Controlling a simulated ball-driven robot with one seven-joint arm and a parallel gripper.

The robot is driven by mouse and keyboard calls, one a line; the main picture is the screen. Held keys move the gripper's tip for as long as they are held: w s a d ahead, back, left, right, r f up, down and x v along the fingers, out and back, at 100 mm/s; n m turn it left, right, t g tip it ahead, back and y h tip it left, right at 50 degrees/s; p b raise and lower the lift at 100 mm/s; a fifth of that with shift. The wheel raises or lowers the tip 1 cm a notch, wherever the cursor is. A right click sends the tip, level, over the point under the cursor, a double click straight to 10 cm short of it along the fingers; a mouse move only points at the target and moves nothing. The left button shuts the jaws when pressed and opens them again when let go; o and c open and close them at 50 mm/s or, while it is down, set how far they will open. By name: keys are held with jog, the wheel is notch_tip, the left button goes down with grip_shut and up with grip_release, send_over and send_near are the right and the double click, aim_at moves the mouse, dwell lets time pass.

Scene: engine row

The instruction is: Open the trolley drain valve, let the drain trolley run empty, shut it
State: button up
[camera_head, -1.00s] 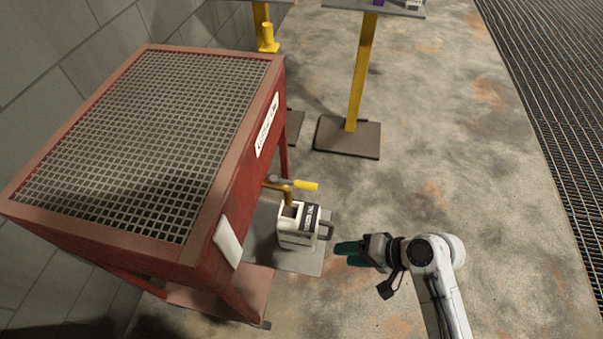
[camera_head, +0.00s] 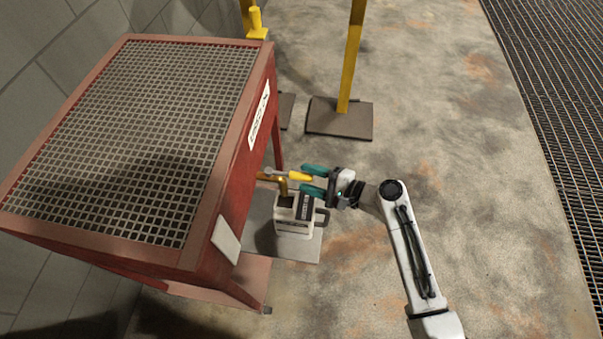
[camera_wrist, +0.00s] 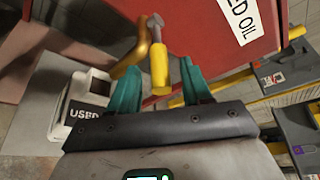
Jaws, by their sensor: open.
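The drain trolley (camera_head: 232,165) is a red box on legs with a grated top, at the left in the head view. A brass spout with a valve sticks out of its right side. The yellow valve handle (camera_head: 298,176) points out from the trolley; in the wrist view the handle (camera_wrist: 160,70) lies between the teal fingers. My gripper (camera_head: 307,180) is open, one finger on each side of the handle; I cannot tell whether either touches it. A white jug (camera_head: 293,222) labelled USED stands under the spout. Any liquid flow is not visible.
The jug stands on a grey plate (camera_head: 262,238) on the floor. A yellow post (camera_head: 352,60) on a dark base stands behind. A dark floor grating (camera_head: 550,110) runs along the right. The concrete floor between is clear.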

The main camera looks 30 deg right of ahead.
aim_at(291, 175)
jog(key=shift+x, duration=1.4)
grip_shut()
